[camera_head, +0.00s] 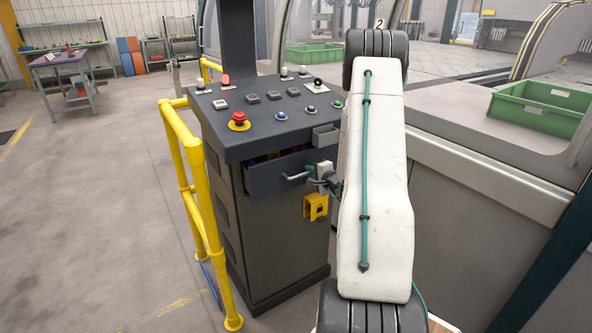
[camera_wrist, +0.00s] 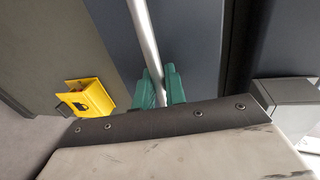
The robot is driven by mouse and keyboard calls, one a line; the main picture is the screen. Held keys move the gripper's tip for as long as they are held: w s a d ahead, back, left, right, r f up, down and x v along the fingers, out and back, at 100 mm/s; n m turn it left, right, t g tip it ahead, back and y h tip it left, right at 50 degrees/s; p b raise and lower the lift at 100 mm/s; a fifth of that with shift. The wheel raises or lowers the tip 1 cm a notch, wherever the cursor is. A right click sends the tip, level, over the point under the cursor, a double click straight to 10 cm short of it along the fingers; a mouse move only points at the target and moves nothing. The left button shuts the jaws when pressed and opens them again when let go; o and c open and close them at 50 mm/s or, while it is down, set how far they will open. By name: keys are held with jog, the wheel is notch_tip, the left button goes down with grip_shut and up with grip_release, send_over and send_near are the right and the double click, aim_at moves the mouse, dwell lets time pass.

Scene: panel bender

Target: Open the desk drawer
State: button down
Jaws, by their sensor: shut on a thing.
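The desk is a dark grey control console (camera_head: 280,225) left of my arm in the head view. Its drawer (camera_head: 265,178) stands partly open below the top, with small coloured items showing in the gap behind its front. A silver bar handle (camera_head: 294,178) is on the drawer front. My gripper (camera_head: 324,181) is at the right part of this handle, partly hidden by my arm. In the wrist view, the green fingers of my gripper (camera_wrist: 161,86) are shut on the silver handle (camera_wrist: 147,38), one on each side, against the dark drawer front (camera_wrist: 108,30).
A yellow guard rail (camera_head: 187,160) stands just left of the console. A yellow padlock box (camera_head: 315,207) is on the console below the drawer; it also shows in the wrist view (camera_wrist: 92,98). The machine's grey side (camera_head: 460,195) is at the right. Open floor (camera_head: 90,200) lies left.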

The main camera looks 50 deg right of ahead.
jog(key=f+v, duration=0.1)
jog(key=v, duration=0.8)
jog(key=f+v, duration=0.2)
jog(key=v, duration=0.7)
jog(key=shift+s+f, duration=0.3)
jog(key=shift+s, duration=0.15)
jog(key=c, duration=1.5)
grip_release()
jog(key=shift+c, duration=0.2)
jog(key=v, duration=0.8)
jog(key=shift+w, duration=0.1)
